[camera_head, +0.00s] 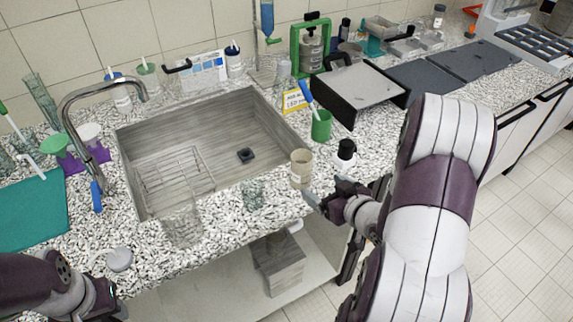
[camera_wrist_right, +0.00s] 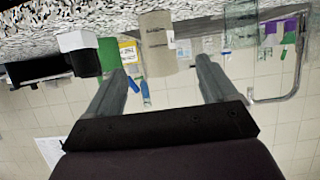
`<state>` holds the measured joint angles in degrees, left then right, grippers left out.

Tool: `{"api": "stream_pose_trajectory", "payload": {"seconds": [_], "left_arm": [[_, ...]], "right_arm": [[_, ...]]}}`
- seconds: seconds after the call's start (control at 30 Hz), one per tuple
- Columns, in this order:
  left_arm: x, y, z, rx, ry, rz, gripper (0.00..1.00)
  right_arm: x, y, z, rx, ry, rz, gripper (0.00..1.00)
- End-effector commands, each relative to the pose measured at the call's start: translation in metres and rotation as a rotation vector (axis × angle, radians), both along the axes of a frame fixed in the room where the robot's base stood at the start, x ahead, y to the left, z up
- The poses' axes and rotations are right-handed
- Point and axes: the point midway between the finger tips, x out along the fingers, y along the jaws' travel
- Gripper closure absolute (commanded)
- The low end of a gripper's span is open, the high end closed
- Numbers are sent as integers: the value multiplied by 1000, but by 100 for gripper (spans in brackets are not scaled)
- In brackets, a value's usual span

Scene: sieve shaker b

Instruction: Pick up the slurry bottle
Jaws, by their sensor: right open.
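A beige cylindrical bottle (camera_head: 301,168), which looks like the slurry bottle, stands upright near the counter's front edge, right of the sink. In the right wrist view, this bottle (camera_wrist_right: 157,42) appears upside down, between the lines of the two fingers and beyond their tips. My right gripper (camera_head: 324,191) is open and empty, just in front of and to the right of the bottle, apart from it. My left gripper (camera_head: 103,300) is at the lower left, far from the bottle; its fingers are not clear.
A black-capped white bottle (camera_head: 345,152) stands close on the right. A green cup (camera_head: 321,126) with a blue-handled tool stands behind. A glass beaker (camera_head: 253,194) is to the left, by the sink (camera_head: 225,150). A yellow sign (camera_head: 294,101) stands further back.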

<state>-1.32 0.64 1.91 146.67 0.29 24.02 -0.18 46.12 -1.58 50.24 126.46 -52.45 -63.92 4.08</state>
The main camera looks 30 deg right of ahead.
Motion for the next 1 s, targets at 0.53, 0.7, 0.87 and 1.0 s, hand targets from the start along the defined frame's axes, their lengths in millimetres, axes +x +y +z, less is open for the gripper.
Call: {"api": "stream_pose_trajectory", "payload": {"seconds": [0.53,0.7,0.87,1.0], "left_arm": [[0,0,6,0,0,0,57],[0,0,7,0,0,0,57],[0,0,6,0,0,0,57],[0,0,6,0,0,0,57]], "right_arm": [[90,8,-35,4,-9,2,14],[113,10,-46,3,-9,-1,14],[115,9,-47,3,-9,-2,14],[115,9,-47,3,-9,-3,34]]}}
